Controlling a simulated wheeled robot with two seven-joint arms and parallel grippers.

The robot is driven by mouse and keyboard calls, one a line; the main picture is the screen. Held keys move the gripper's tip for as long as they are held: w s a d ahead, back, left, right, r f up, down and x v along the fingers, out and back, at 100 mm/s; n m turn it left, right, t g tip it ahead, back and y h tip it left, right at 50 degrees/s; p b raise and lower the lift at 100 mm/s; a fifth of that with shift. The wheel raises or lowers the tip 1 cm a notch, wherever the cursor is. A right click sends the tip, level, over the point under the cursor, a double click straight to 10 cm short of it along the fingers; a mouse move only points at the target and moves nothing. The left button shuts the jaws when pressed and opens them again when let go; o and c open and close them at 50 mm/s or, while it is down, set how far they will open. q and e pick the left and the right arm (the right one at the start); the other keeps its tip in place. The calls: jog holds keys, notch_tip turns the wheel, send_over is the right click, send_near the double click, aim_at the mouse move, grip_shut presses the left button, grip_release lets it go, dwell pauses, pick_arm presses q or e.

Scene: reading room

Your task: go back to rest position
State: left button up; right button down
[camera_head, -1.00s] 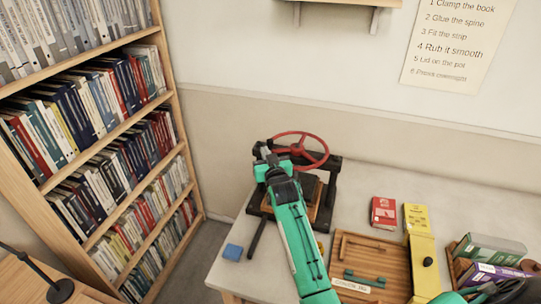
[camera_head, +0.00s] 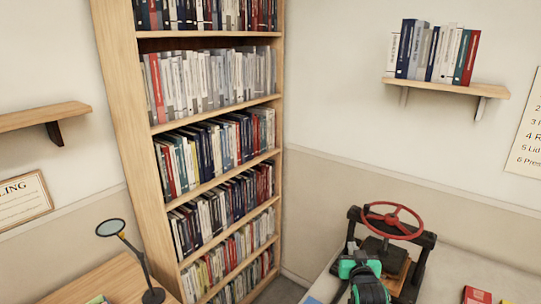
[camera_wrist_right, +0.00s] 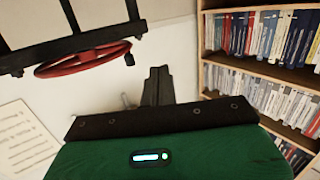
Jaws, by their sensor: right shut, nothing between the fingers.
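My right gripper (camera_head: 360,262) is at the bottom of the head view, in front of the book press (camera_head: 392,240) with its red handwheel. In the right wrist view its dark fingers (camera_wrist_right: 157,86) are together with nothing between them. The press's red wheel (camera_wrist_right: 82,60) and dark frame show at the upper left of that view, apart from the fingers. Only the green and black end of my right arm shows in the head view. My left gripper is in neither view.
A tall bookcase (camera_head: 138,110) full of books stands left of the press. A wooden desk (camera_head: 105,285) with a magnifier lamp (camera_head: 111,228) is at lower left. A red book (camera_head: 477,296) lies on the pale table (camera_head: 455,268). A wall shelf (camera_head: 445,88) holds books.

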jog(key=s+a+f+n+g+y, duration=0.1)
jog(key=s+a+f+g, duration=0.3)
jog(key=s, duration=0.7)
jog(key=s+d+f+n+g+y, duration=0.1)
jog(key=s+f+g, duration=0.2)
jog(key=s+f, duration=0.6)
jog(key=s+a+r+n+g, duration=0.1)
jog(key=s+a+g, duration=0.15)
jog(key=s, duration=0.95)
jog(key=s+a+r+g, duration=0.1)
jog(key=s+a+g, duration=0.15)
jog(key=s, duration=1.05)
notch_tip(320, 180, down, 33)
jog(key=s+g+b, duration=0.1)
jog(key=s+g, duration=0.1)
pick_arm(q)
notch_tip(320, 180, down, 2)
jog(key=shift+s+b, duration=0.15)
jog(key=shift+b, duration=0.35)
pick_arm(e)
jog(key=s+d+f, duration=0.2)
jog(key=s+f, duration=0.7)
jog(key=f, duration=0.1)
jog(key=s+d+f+g, duration=0.1)
jog(key=s+d+f, duration=0.1)
jog(key=s+f, duration=0.7)
jog(key=shift+s+f+n+g, duration=0.15)
jog(key=shift+f+n+g, duration=0.15)
jog(key=shift+f+n, duration=0.1)
jog(key=shift+d, duration=0.1)
